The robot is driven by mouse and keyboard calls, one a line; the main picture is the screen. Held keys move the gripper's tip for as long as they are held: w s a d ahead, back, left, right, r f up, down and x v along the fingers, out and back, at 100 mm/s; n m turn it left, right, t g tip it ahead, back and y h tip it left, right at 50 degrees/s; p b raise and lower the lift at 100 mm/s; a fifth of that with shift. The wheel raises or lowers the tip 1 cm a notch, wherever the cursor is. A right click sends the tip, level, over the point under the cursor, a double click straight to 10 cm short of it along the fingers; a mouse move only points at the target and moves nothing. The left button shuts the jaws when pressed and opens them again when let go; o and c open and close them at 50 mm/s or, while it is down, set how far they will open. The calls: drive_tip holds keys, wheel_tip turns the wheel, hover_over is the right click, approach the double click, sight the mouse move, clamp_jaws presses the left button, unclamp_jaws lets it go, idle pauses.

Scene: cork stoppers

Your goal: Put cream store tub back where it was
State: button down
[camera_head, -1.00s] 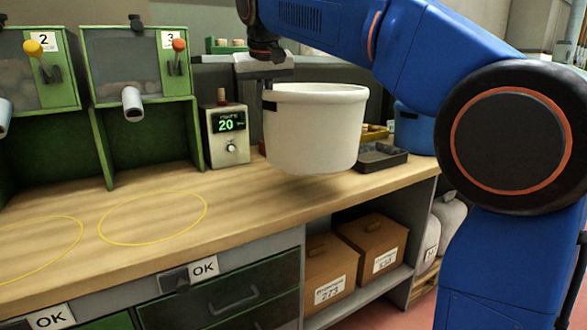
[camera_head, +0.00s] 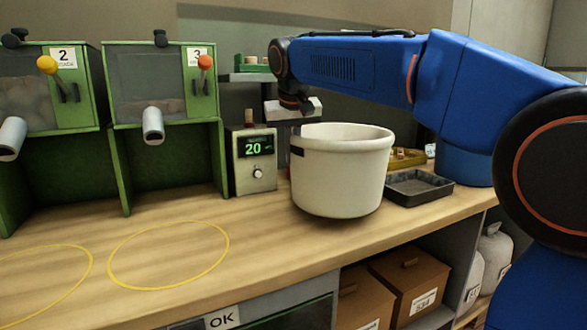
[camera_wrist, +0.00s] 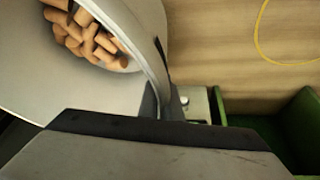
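The cream tub (camera_head: 342,180) is upright over the bench, right of the display box. My gripper (camera_head: 295,138) is shut on the left side of its rim. In the wrist view my gripper (camera_wrist: 155,108) has the tub's wall between its fingers. Corks (camera_wrist: 88,38) lie inside the tub (camera_wrist: 55,85). A shadow lies close under the tub; I cannot tell whether its base touches the wood or hangs just above it.
The bench top (camera_head: 270,245) is clear in front, with a yellow ring (camera_head: 168,286) at left. The display box (camera_head: 255,162), reading 20, stands close left of the tub. A dark tray (camera_head: 418,190) is close right. Green dispensers (camera_head: 165,90) stand at left.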

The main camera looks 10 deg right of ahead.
sight(292, 169)
drive_tip(key=shift+f, duration=1.85)
drive_tip(key=c, duration=2)
unclamp_jaws()
drive_tip(key=shift+f, duration=0.1)
drive_tip(key=v, duration=1.2)
